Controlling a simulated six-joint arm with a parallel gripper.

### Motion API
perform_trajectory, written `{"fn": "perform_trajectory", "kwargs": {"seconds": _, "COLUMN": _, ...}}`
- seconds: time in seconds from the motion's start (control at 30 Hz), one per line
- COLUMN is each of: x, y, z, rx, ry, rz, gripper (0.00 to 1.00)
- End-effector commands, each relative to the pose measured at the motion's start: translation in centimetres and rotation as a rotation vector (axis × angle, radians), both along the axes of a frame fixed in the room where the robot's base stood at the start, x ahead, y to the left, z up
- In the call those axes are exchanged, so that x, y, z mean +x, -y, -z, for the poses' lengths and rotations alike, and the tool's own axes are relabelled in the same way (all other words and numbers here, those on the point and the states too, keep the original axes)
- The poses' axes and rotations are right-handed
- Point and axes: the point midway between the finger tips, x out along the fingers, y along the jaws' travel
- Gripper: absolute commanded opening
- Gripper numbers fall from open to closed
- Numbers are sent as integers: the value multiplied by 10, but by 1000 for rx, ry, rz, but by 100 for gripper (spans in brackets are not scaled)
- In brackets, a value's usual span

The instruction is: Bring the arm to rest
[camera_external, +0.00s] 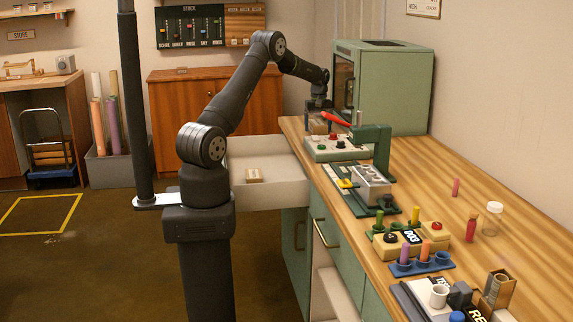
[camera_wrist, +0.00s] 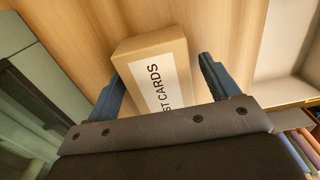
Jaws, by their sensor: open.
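My gripper (camera_external: 319,107) is at the far end of the wooden table, in front of the green cabinet, with the arm bent high and reaching over. In the wrist view my gripper (camera_wrist: 161,72) is open, with one blue finger on each side of a brown box (camera_wrist: 150,48) whose white label reads "ST CARDS", its start cut off from view. The box sits on the wooden surface. A gap shows beside the right finger; I cannot tell whether the left finger touches the box. The near end of the box is hidden behind the gripper body.
The green cabinet (camera_external: 398,90) stands close behind my gripper. A press-like green stand (camera_external: 382,148) and a panel with coloured buttons (camera_external: 335,153) are just nearer. Racks and jars crowd the near table.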

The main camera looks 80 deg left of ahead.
Motion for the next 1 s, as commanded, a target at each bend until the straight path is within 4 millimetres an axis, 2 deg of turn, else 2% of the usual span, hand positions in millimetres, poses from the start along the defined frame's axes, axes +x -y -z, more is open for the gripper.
{"fn": "perform_trajectory", "kwargs": {"seconds": 0.03, "x": 2, "y": -3, "z": -20, "rx": 12, "ry": 11, "rz": 0, "gripper": 81}}
{"fn": "perform_trajectory", "kwargs": {"seconds": 0.53, "x": 2, "y": -2, "z": -120, "rx": 10, "ry": 10, "rz": 0, "gripper": 81}}
{"fn": "perform_trajectory", "kwargs": {"seconds": 0.6, "x": 1, "y": -1, "z": -98, "rx": 3, "ry": 3, "rz": 0, "gripper": 81}}
{"fn": "perform_trajectory", "kwargs": {"seconds": 1.0, "x": 1, "y": -1, "z": -17, "rx": 5, "ry": 5, "rz": 0, "gripper": 81}}
